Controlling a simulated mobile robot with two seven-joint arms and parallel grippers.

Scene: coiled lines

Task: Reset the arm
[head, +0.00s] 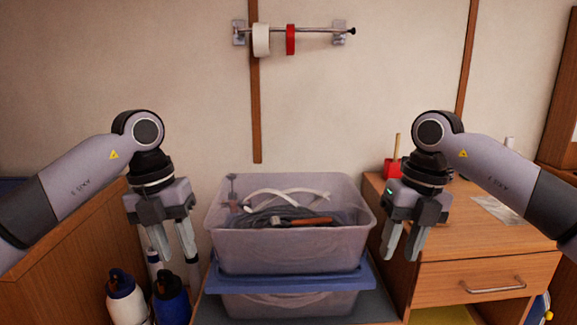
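My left gripper (170,246) hangs pointing down at the left, beside the bin's left wall and apart from it. Its fingers are spread and nothing shows between them. My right gripper (402,244) hangs pointing down at the right, just right of the bin and in front of the wooden cabinet. Its two fingers look apart, with nothing visible between them. Both arms are raised and bent in a near mirror pose. The translucent bin (290,250) between them holds coiled dark lines (270,214), a white strap (285,193) and an orange-brown item (303,222).
The bin stands on a blue-lidded bin (290,283). A wooden cabinet (480,246) with a red container (392,168) is at right. White (124,303) and blue (171,300) bottles stand lower left. A wall rail (318,29) carries white (261,40) and red (290,40) rolls.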

